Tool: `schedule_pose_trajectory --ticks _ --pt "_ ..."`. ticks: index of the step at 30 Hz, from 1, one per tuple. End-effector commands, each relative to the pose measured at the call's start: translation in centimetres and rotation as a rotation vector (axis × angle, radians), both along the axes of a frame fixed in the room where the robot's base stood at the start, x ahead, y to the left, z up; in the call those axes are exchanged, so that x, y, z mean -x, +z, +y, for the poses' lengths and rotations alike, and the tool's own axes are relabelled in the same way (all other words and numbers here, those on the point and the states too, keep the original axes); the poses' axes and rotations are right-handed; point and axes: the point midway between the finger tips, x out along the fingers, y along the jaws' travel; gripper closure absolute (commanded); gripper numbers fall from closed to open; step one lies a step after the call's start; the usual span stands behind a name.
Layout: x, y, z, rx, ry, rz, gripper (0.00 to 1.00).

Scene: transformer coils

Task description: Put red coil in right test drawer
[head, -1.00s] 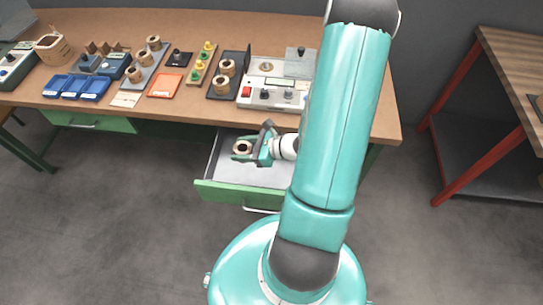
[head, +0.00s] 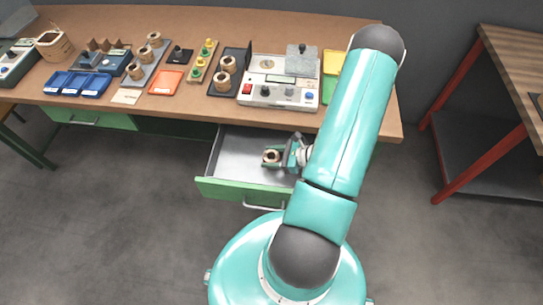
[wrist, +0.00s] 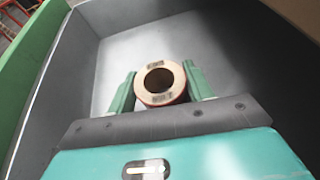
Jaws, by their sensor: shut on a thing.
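The coil (wrist: 160,98) is a tan ring with a reddish side and an open centre. In the wrist view it sits between the two green fingers of my gripper (wrist: 160,84), which is shut on it. In the head view my gripper (head: 276,160) holds the coil (head: 270,153) inside the right test drawer (head: 236,190), which is pulled open with a green front and a grey interior. The coil is over the drawer's right part. Whether it touches the drawer floor I cannot tell.
The bench top (head: 225,118) lies above and behind the drawer. It carries a tester (head: 285,92), more coils (head: 221,80) on trays, and an orange tray (head: 166,82). The left drawer (head: 100,121) is shut. Grey walls surround the gripper; the drawer's left part is clear.

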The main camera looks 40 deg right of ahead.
Motion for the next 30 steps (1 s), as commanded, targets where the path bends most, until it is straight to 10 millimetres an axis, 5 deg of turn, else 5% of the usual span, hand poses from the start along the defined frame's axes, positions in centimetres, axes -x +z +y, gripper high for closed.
schedule_pose_trajectory --ticks 8,9,12,22,30 --pt "0.0 -0.2 0.0 -0.001 0.0 -0.001 0.76" --pt "0.0 -0.2 0.0 0.0 0.0 0.0 0.41" --pt "0.0 -0.2 0.0 0.0 0.0 0.0 0.27" --pt "0.0 0.2 0.0 0.002 0.0 -0.001 0.27" --pt "3.3 1.7 -2.2 0.004 -0.004 -0.001 0.27"
